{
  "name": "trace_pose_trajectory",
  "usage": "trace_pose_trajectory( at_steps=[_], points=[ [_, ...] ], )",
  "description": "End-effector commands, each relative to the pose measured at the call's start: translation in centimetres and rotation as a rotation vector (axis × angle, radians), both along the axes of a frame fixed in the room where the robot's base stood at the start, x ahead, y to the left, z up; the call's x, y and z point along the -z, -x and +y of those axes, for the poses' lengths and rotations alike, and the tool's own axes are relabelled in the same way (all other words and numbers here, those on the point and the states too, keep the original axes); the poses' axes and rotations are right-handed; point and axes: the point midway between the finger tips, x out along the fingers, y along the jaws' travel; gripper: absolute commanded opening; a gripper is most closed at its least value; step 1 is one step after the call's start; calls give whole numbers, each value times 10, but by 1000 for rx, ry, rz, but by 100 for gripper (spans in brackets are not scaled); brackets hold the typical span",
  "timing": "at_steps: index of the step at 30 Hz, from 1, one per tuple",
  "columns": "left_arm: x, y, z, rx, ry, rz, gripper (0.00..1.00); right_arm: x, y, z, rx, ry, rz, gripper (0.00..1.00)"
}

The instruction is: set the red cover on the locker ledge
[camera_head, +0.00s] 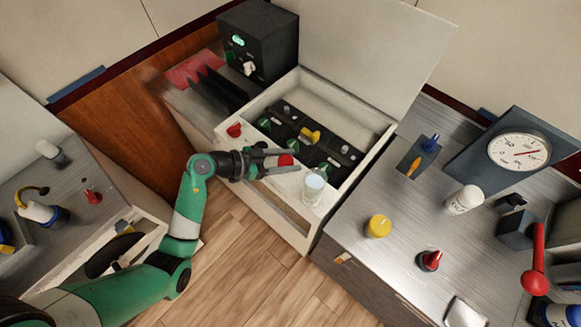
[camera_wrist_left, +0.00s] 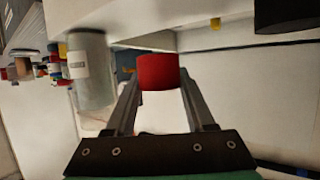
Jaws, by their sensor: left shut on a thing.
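My left gripper (camera_head: 267,164) is shut on the red cover (camera_head: 286,160), a short red cylinder held at its fingertips. In the left wrist view the red cover (camera_wrist_left: 158,72) sits between the two fingers (camera_wrist_left: 160,90). The gripper is over the white front ledge (camera_head: 290,203) of the open locker, to the left of a clear glass (camera_head: 313,187). I cannot tell whether the cover touches the ledge. My right gripper is not in view.
The clear jar (camera_wrist_left: 92,75) stands close to the left finger in the wrist view. Another red piece (camera_head: 235,130) is at the ledge's left end. Breakers with a yellow handle (camera_head: 309,135) fill the locker behind. A metal counter (camera_head: 400,215) on the right holds several items.

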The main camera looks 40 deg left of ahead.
Motion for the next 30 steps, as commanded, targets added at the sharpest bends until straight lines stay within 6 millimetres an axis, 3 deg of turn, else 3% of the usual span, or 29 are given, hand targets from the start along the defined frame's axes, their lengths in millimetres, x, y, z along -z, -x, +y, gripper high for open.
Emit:
trace_pose_trajectory(
  at_steps=[5, 9, 20, 21, 26, 30],
  points=[
    [13, -5, -8, 2, 1, 3, 1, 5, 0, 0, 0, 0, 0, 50],
    [39, -5, -6, -1, 0, 4, 1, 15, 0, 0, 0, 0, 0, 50],
    [41, -5, -6, 0, 0, 1, 1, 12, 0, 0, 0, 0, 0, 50],
    [42, -5, -6, 0, 0, 1, 56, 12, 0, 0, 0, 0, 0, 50],
    [42, -5, -6, 0, 0, 1, 84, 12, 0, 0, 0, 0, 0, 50],
    [42, -5, -6, 0, 0, 1, 84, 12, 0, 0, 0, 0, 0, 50]
  ],
)
